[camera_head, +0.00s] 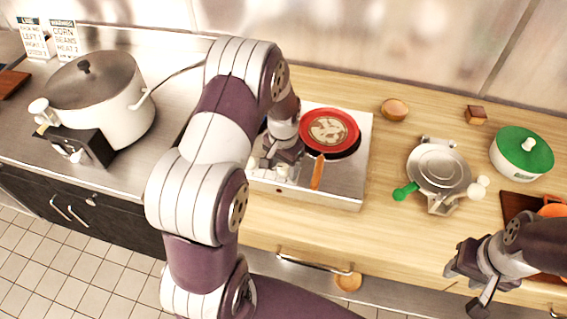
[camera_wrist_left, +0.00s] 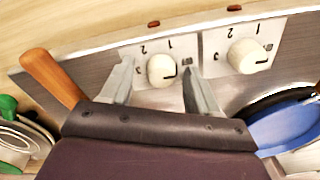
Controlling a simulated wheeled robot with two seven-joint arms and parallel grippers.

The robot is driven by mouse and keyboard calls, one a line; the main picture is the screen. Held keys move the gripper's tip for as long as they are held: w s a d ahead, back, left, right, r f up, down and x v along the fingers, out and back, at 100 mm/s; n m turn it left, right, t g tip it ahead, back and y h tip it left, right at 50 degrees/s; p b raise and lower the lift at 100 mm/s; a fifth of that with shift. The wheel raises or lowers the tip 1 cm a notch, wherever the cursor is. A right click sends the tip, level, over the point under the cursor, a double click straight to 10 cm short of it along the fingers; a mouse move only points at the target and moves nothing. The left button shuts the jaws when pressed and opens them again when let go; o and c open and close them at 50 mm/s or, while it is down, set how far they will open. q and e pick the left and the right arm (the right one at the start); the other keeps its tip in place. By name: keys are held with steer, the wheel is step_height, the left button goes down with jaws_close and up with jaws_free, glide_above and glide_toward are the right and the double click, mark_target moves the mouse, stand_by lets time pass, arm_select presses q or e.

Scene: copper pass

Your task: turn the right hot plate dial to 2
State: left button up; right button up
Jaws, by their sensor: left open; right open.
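The hot plate (camera_head: 340,190) is a silver box on the wooden counter. In the left wrist view its right dial (camera_wrist_left: 161,70) is a cream knob, seen upside down, with numbers 1 and 2 beside it. Its black mark points to the right of the picture, toward the off-side label, away from 2. My left gripper (camera_wrist_left: 160,80) is open, one finger on each side of this dial; contact is not clear. The left dial (camera_wrist_left: 248,56) sits to the right in that view. In the head view my left gripper (camera_head: 280,168) is at the plate's front. My right gripper (camera_head: 466,288) is open and empty.
A red pan (camera_head: 331,129) with an orange handle (camera_head: 317,173) sits on the plate; the handle is beside my left gripper. A blue pan (camera_wrist_left: 285,128) shows too.

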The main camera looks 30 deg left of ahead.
arm_select(q)
steer(key=shift+a, duration=0.1)
steer(key=c, duration=1)
steer(key=shift+c, duration=0.2)
steer(key=shift+w+n, duration=0.1)
steer(key=shift+n, duration=0.2)
steer(key=n, duration=0.5)
steer(key=shift+n, duration=0.3)
steer(key=n, duration=1.1)
steer(key=shift+n+p, duration=0.3)
steer(key=shift+n, duration=0.1)
steer(key=n, duration=0.5)
steer(key=shift+r+n, duration=0.1)
steer(key=shift+n, duration=0.2)
steer(key=shift+w, duration=0.1)
